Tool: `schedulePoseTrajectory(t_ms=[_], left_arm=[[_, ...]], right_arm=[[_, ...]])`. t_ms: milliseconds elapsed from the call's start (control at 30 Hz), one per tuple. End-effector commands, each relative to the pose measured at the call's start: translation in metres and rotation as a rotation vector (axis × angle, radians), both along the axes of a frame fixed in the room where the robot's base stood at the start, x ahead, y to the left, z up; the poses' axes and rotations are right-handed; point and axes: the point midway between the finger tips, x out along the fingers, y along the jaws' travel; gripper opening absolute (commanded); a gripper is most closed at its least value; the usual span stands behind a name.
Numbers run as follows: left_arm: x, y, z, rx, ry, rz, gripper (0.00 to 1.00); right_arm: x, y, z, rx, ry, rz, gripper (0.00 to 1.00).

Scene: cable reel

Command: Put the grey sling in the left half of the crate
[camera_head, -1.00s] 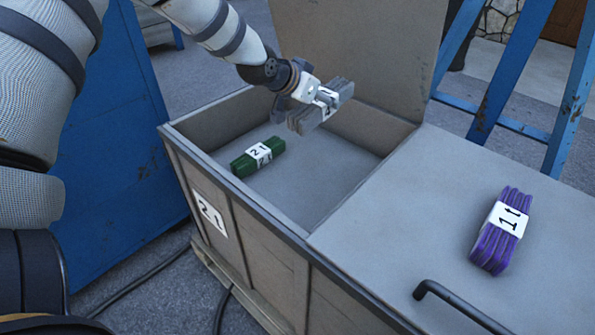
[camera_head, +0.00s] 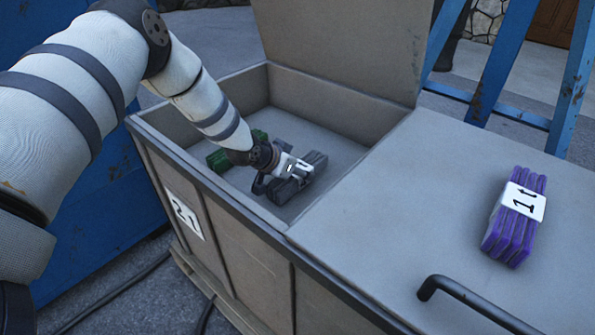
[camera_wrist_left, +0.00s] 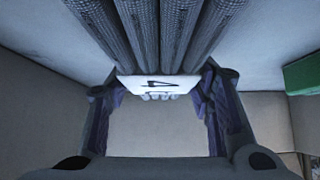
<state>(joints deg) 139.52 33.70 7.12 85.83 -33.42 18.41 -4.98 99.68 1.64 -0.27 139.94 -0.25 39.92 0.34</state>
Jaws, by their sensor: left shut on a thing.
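The grey sling (camera_head: 304,172) is a folded bundle with a white label. My left gripper (camera_head: 287,172) is shut on it and holds it down inside the open left half of the crate (camera_head: 345,97). I cannot tell whether the sling touches the floor of the crate. In the left wrist view the grey sling (camera_wrist_left: 155,30) and its label lie between the fingers of my left gripper (camera_wrist_left: 158,105). A green sling (camera_head: 217,160) lies in the same half, left of the grey one and partly hidden by my left arm. My right gripper is not in view.
A purple sling (camera_head: 517,215) labelled 1t lies on the closed right lid (camera_head: 430,200), which has a dark handle (camera_head: 465,297). The raised left lid (camera_head: 340,45) stands behind the opening. A blue ladder (camera_head: 510,60) stands behind the crate. The green sling also shows in the wrist view (camera_wrist_left: 305,75).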

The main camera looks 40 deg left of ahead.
Motion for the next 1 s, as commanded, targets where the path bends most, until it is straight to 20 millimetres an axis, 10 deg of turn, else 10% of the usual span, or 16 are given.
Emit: schedulePoseTrajectory(t_ms=[300, 333, 400, 700, 1000], left_arm=[[0.002, 0.0, -0.001, 0.001, -0.007, 0.0, 0.0], [0.001, 0.0, -0.002, 0.0, -0.003, -0.001, 0.55], [0.001, 0.0, -0.001, 0.0, -0.003, -0.001, 0.68], [0.001, 0.0, 0.001, 0.0, -0.004, -0.001, 0.68], [-0.038, 0.003, 0.046, 0.0, -0.007, -0.001, 0.68]], right_arm=[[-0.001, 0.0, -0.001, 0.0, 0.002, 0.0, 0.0], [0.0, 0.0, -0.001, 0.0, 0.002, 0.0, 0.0], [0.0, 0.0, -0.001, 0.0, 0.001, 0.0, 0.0], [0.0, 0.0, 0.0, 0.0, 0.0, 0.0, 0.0], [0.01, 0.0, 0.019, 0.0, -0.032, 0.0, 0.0]])
